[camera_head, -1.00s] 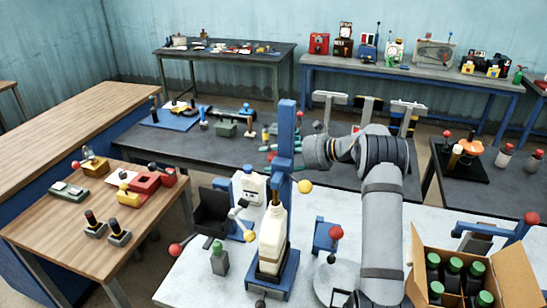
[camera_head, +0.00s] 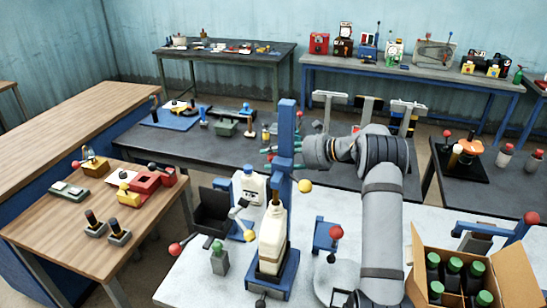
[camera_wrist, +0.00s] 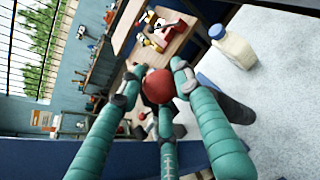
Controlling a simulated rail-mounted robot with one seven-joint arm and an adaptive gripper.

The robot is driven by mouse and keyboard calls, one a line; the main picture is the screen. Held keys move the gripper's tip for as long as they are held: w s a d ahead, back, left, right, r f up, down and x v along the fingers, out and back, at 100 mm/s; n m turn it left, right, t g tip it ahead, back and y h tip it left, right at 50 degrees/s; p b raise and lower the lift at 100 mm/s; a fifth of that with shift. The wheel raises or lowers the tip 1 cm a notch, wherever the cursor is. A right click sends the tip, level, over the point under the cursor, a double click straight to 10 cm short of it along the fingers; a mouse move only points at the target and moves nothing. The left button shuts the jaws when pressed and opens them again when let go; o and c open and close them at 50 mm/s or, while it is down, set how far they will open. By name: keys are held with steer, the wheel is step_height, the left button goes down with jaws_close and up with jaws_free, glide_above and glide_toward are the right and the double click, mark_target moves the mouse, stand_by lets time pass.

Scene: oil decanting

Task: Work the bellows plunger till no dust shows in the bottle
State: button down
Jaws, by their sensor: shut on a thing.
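My gripper (camera_wrist: 158,87) has its teal fingers closed around a red ball knob (camera_wrist: 158,88) in the wrist view. Dark parts sit beyond the knob; I cannot tell how it joins the bellows. In the head view the teal fingers (camera_head: 270,152) show just left of the tall blue column (camera_head: 286,135), which hides part of my gripper. A cream-white bottle (camera_head: 272,240) stands upright in the blue stand at the column's foot. No dust can be made out in it at this size. The bellows itself cannot be made out clearly.
A white jug (camera_head: 248,188) stands behind the bottle, beside a black bin (camera_head: 214,212). A green-capped bottle (camera_head: 218,260) stands at the left, near a red-ball lever (camera_head: 176,249). An open carton (camera_head: 470,262) of green-capped bottles is at the right. White tabletop (camera_head: 200,285) is bare at front left.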

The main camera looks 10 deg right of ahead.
steer(key=shift+f+b, duration=1.35)
steer(key=shift+f, duration=0.1)
steer(key=shift+r, duration=0.15)
steer(key=c, duration=1.2)
jaws_free()
steer(key=v, duration=1.2)
steer(key=shift+c, duration=0.5)
